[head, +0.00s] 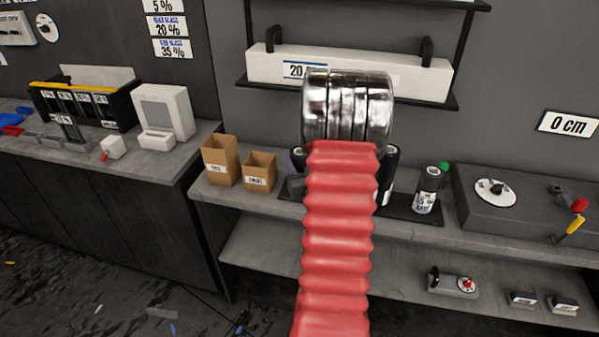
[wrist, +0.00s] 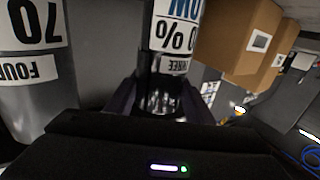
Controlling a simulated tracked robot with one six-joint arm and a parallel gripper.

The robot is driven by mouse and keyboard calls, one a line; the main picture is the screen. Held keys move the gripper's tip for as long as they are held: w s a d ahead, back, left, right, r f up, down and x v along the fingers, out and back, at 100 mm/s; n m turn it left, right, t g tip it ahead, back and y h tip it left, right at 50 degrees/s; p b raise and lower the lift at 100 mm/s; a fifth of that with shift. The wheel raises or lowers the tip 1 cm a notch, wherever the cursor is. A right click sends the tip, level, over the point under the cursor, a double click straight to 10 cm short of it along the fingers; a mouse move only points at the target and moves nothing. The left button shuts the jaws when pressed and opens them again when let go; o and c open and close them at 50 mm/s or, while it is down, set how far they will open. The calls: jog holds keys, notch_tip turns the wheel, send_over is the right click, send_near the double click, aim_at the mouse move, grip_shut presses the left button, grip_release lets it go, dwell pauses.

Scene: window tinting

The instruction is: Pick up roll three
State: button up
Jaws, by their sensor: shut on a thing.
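Roll three (wrist: 176,62), a dark film roll with a white label reading "%" and "THREE" upside down, stands in the middle of the wrist view. My gripper (wrist: 162,98) is shut on it, with one dark purple finger on each side of its dark, shiny body. Roll four (wrist: 35,95), a grey roll labelled "70" and "FOUR", is close by at the left of the wrist view. In the head view my red and chrome arm hides the gripper and most of the rolls. A dark roll (head: 386,175) shows just right of the arm; I cannot tell which it is.
Two cardboard boxes (head: 220,160) (head: 259,172) stand left of the rolls on the grey shelf. A bottle with a green cap (head: 427,190) stands on the right. A long white box (head: 420,78) lies on the wall rack above. A grey dial unit (head: 520,205) is farther right.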

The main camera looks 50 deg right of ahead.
jog(key=shift+c, duration=1)
jog(key=shift+r, duration=0.1)
jog(key=shift+r, duration=4.95)
jog(key=shift+c, duration=0.2)
